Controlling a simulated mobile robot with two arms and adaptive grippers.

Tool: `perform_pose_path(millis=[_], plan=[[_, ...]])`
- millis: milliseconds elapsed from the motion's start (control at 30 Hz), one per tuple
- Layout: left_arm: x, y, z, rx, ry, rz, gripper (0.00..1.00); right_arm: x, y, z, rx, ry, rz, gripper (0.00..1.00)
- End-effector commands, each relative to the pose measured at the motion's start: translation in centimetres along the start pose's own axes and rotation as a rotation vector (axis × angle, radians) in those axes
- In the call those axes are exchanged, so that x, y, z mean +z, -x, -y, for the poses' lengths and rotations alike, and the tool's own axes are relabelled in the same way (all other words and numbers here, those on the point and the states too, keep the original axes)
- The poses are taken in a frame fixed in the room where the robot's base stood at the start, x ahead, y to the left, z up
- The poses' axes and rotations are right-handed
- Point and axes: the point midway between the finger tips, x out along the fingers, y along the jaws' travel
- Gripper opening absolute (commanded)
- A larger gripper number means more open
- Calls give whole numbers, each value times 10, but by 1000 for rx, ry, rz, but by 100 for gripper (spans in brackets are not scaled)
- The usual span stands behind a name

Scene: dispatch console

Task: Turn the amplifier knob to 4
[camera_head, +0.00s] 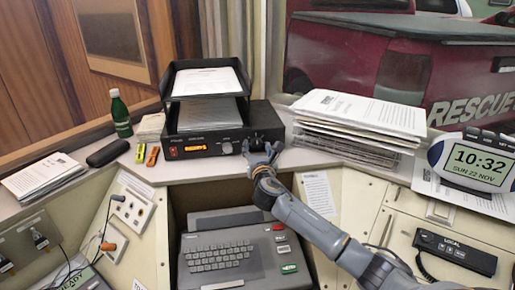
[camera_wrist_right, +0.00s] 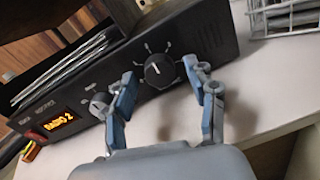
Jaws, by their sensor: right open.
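The amplifier (camera_head: 190,152) is a black box with an orange display on the console shelf; in the wrist view the display (camera_wrist_right: 61,123) reads "RADIO 2". Its large black knob (camera_wrist_right: 159,71) has tick marks around it and a light pointer mark that points roughly up in that view. The scale numbers are too small to read. My right gripper (camera_head: 260,151) is in front of the amplifier's right part. In the wrist view its open fingers (camera_wrist_right: 163,82) are on either side of the knob, with no clear contact. My left gripper is not in view.
A black paper tray (camera_head: 207,66) stands on the amplifier. A stack of papers on a wire rack (camera_head: 350,150) is to the right. A clock (camera_head: 478,162) stands at far right, a green bottle (camera_head: 120,115) at left. A keyboard unit (camera_head: 226,256) sits below.

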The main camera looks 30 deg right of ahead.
Motion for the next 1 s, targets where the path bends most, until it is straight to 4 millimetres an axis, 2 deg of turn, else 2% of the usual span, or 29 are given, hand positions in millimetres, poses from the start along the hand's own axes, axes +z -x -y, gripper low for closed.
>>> perform_pose_path(millis=[233,500,767,1000], plan=[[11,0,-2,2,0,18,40,0,0,0,0,0,0,55],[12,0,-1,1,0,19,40,0,0,0,0,0,0,2],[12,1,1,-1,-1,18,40,0,0,0,0,-24,-2,2],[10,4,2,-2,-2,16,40,1,0,0,-2,-140,-9,2]])
